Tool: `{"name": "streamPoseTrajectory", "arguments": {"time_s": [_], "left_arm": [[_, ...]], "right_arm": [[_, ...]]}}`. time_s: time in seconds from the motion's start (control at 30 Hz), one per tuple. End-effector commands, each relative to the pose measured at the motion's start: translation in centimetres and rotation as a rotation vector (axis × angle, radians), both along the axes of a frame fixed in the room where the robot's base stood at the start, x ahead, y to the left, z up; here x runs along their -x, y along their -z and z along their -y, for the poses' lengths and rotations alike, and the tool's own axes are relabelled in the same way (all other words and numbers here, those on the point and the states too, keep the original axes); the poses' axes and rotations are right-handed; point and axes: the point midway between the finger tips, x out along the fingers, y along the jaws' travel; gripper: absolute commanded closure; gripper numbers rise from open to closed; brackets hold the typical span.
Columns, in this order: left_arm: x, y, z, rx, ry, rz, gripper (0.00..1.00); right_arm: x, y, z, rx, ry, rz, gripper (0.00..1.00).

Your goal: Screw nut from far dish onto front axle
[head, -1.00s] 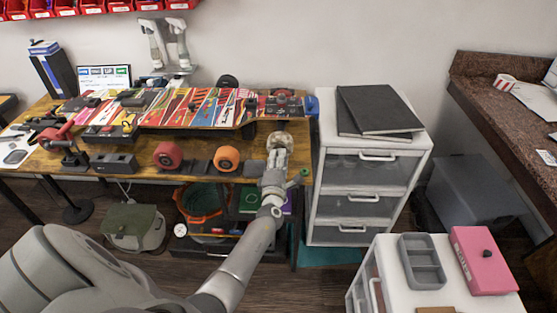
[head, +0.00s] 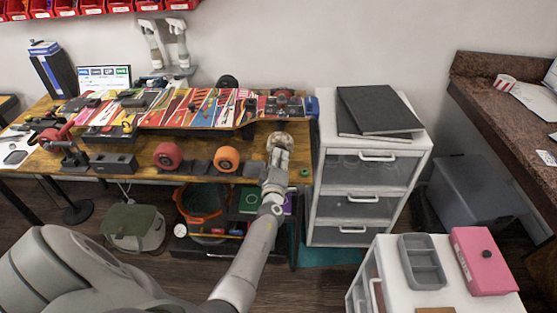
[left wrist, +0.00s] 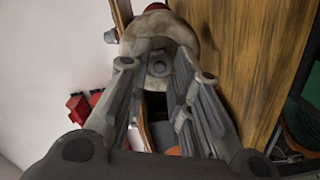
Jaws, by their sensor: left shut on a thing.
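My left gripper (head: 279,152) reaches over the right end of the wooden table, at a cream-coloured wheel (head: 280,139). In the left wrist view the stained cream wheel (left wrist: 180,35) lies just beyond the fingertips. A small grey nut (left wrist: 158,68) shows at its centre, between the fingers, which are shut on it. Whether its thread sits on the axle cannot be seen. The front axle is mostly hidden. My right gripper is not in view.
A red wheel (head: 168,155) and an orange wheel (head: 227,158) stand at the table's front. A small green round thing (head: 305,172) is right of my gripper. A white drawer cabinet (head: 315,185) stands close at the right.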

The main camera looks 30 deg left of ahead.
Motion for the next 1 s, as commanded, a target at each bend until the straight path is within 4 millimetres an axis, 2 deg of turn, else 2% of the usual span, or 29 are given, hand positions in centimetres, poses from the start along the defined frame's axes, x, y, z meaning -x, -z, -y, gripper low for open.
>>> {"name": "streamPoseTrajectory", "arguments": {"time_s": [0.4, 0.73, 0.77, 0.93, 1.0], "left_arm": [[-0.07, -0.23, -0.02, -0.236, -0.002, -0.142, 1.0], [-0.08, -0.22, -0.02, -0.258, -0.001, -0.155, 1.0], [-0.08, -0.22, -0.02, -0.258, -0.001, -0.155, 0.76], [-0.07, -0.18, -0.02, -0.257, -0.001, -0.155, 0.55], [-0.06, -0.16, -0.01, -0.257, 0.0, -0.156, 0.55]], "right_arm": [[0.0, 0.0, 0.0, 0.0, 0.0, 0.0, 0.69], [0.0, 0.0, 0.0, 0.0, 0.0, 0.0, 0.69], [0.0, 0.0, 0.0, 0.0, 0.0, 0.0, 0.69], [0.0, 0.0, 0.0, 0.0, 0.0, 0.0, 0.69], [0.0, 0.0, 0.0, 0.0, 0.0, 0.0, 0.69]]}}
